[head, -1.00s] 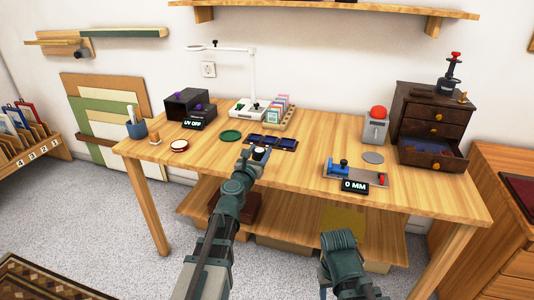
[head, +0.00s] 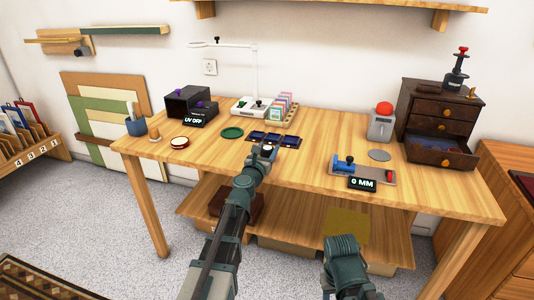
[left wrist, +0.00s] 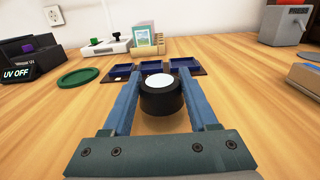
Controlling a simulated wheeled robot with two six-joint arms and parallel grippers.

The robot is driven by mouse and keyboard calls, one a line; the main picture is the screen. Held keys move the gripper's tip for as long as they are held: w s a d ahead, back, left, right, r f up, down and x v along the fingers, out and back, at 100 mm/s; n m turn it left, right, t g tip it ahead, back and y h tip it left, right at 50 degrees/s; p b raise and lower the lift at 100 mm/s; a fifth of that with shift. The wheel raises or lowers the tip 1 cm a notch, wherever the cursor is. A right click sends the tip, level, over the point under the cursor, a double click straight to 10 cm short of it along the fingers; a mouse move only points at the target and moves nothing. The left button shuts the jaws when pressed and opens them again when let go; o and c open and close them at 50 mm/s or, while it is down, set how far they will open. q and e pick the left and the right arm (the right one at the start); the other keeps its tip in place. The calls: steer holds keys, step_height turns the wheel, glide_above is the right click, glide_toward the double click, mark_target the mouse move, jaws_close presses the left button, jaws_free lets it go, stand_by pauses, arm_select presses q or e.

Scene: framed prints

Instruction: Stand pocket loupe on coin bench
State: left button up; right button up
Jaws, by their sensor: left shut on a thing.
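The pocket loupe (left wrist: 161,100) is a short black cylinder with a white top, upright between the fingers of my left gripper (left wrist: 160,93). In the head view my left gripper (head: 266,150) is over the front middle of the wooden coin bench (head: 305,172), just in front of the blue compartment tray. It is shut on the loupe. A darker patch of wood shows below the loupe, but I cannot tell whether its base touches the bench. My right arm shows at the bottom of the head view; its fingertips do not show.
The blue tray (head: 274,139) lies just beyond the loupe, with a green disc (head: 232,132) to its left. A white lamp (head: 250,105), a card rack (head: 282,110) and a UV box (head: 190,103) stand behind. A gauge (head: 362,172) is at right. Bare wood lies between.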

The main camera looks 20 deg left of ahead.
arm_select(q)
steer(key=o, duration=1.3)
steer(key=shift+f, duration=0.1)
steer(key=shift+o, duration=0.2)
steer(key=shift+r, duration=0.25)
steer(key=s, duration=1.2)
steer(key=shift+a, duration=0.2)
steer(key=shift+f, duration=0.1)
